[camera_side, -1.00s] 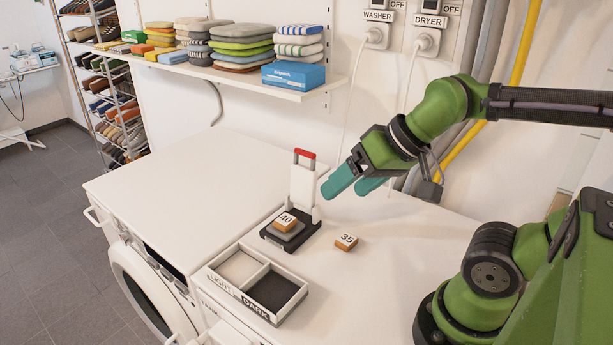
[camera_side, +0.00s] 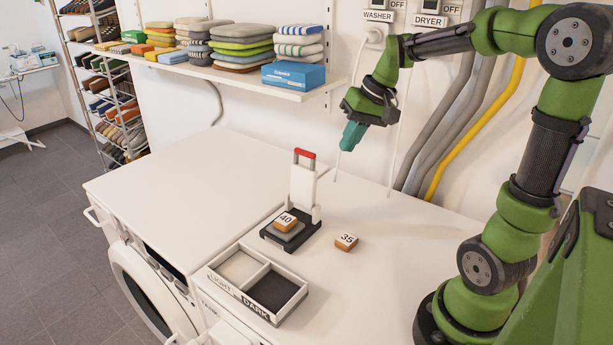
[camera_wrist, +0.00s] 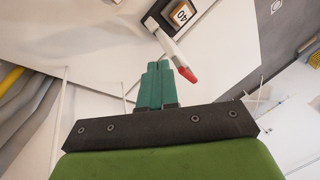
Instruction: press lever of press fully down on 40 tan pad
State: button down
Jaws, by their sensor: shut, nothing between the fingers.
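The press (camera_side: 291,238) stands on the white machine top, with a dark base and a white upright lever (camera_side: 303,187) ending in a red handle (camera_side: 304,153). The lever is raised. The tan pad marked 40 (camera_side: 285,222) sits on the press's grey plate. My gripper (camera_side: 346,148), with teal fingers, is shut and empty, in the air to the right of the red handle and apart from it. In the wrist view, the gripper (camera_wrist: 158,68) points toward the press, with the red handle (camera_wrist: 188,75) just right of the fingertips and the 40 pad (camera_wrist: 181,14) beyond.
A tan block marked 35 (camera_side: 346,242) lies right of the press. A two-part tray (camera_side: 258,284) labelled LIGHT and DARK stands in front. A shelf (camera_side: 300,93) with folded stacks and a blue box hangs on the wall behind. The machine top to the left is clear.

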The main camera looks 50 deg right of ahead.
jog(key=w+d+r+n+y, duration=0.2)
jog(key=w+d+n, duration=0.15)
jog(key=d, duration=0.25)
jog(key=w+d+r+n+y, duration=0.1)
jog(key=w+d+n+y, duration=0.1)
jog(key=d+n, duration=0.3)
jog(key=w+a+f, duration=0.3)
jog(key=a+f, duration=0.4)
jog(key=a, duration=0.1)
jog(key=shift+w+a+t, duration=0.3)
jog(key=shift+w+a, duration=0.05)
jog(key=shift+w, duration=0.05)
jog(key=shift+m, duration=0.25)
